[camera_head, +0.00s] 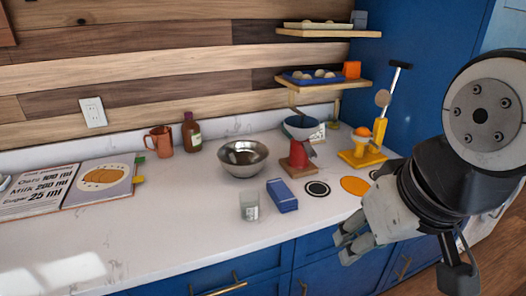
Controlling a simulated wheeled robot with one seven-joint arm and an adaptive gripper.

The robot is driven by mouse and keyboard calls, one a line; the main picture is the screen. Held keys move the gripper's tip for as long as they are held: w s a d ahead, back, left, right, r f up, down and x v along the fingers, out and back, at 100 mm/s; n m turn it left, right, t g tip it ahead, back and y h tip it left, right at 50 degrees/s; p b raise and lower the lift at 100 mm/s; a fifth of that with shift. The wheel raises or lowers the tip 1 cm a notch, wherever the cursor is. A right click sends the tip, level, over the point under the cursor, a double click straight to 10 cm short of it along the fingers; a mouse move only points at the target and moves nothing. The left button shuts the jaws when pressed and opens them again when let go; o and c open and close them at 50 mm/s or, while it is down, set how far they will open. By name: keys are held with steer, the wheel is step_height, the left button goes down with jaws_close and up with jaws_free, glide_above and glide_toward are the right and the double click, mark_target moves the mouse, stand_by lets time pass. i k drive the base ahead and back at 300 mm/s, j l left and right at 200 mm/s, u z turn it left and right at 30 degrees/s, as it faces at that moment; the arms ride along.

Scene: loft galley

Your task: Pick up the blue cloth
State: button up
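A blue, oblong, block-like thing (283,195) lies on the white counter right of the middle; it is the only thing here that could be the blue cloth, perhaps folded, but I cannot make out its weave. My gripper (349,243) is at the counter's front edge, to the right of and nearer than the blue thing, and apart from it. Its fingers look spread, with nothing between them.
A clear glass (249,207) stands just left of the blue thing. A metal bowl (242,158), a red item (299,154) and a yellow stand (364,155) are behind it. An open cookbook (100,180) lies left. The front-left counter is clear.

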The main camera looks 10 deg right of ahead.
mark_target(283, 197)
steer(key=i+l+z, duration=0.35)
steer(key=i+z, duration=0.35)
steer(key=i, duration=0.1)
